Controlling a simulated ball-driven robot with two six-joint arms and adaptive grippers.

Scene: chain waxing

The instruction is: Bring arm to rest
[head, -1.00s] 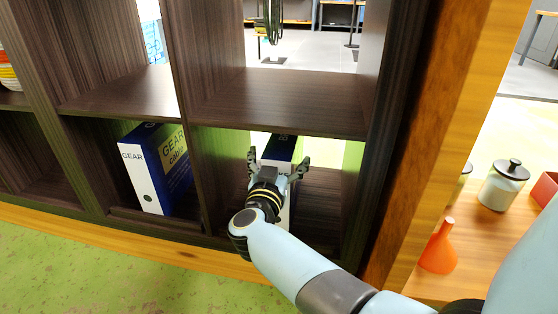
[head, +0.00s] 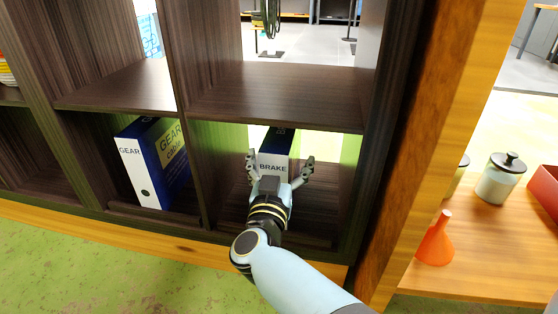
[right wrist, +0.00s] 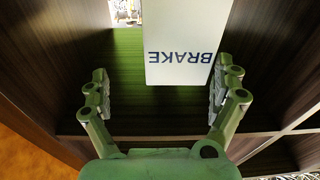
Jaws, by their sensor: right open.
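My right gripper (head: 281,168) is open, at the front of a lower shelf compartment. A blue and white binder marked BRAKE (head: 275,160) stands upright in that compartment, just beyond the fingers. In the right wrist view the binder's white spine (right wrist: 184,45) shows upside down ahead of the open gripper (right wrist: 160,92), with nothing held between the fingers. The lower part of the spine is hidden behind the gripper in the head view. My left gripper is not in view.
The dark wooden shelf (head: 280,98) has side walls close to the gripper. A GEAR binder (head: 150,165) leans in the compartment to the left. On the wooden table at right stand an orange funnel (head: 435,243) and a lidded jar (head: 499,182). Green floor is clear in front.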

